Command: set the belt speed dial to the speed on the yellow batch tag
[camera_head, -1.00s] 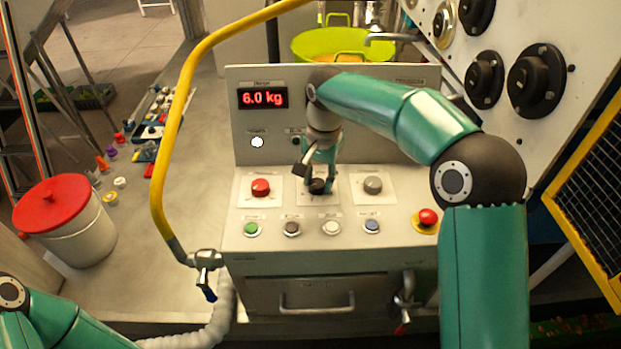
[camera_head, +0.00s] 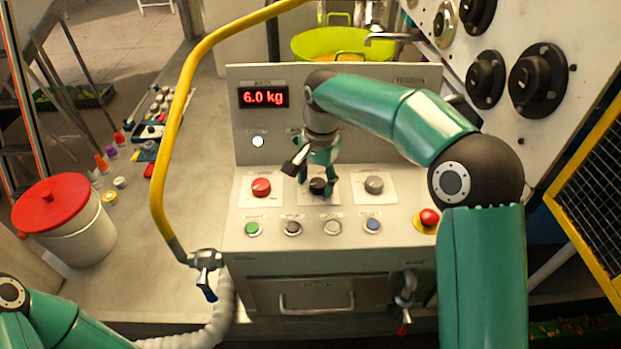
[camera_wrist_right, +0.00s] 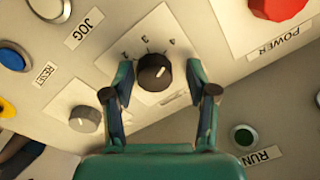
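The black dial (camera_head: 317,186) sits on a white plate in the middle of the sloped panel. My right gripper (camera_head: 318,178) is down at the dial. In the wrist view the fingers of the right gripper (camera_wrist_right: 160,76) stand apart on either side of the dial, with gaps to it. I cannot make out a yellow batch tag. My left gripper is out of view.
A red knob (camera_head: 261,187) and a grey knob (camera_head: 373,184) flank the dial. Several push buttons, one green (camera_head: 252,229), line the front. A red mushroom button (camera_head: 428,217) is at the right. The display (camera_head: 263,97) reads 6.0 kg. A yellow pipe (camera_head: 163,150) arches at the left.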

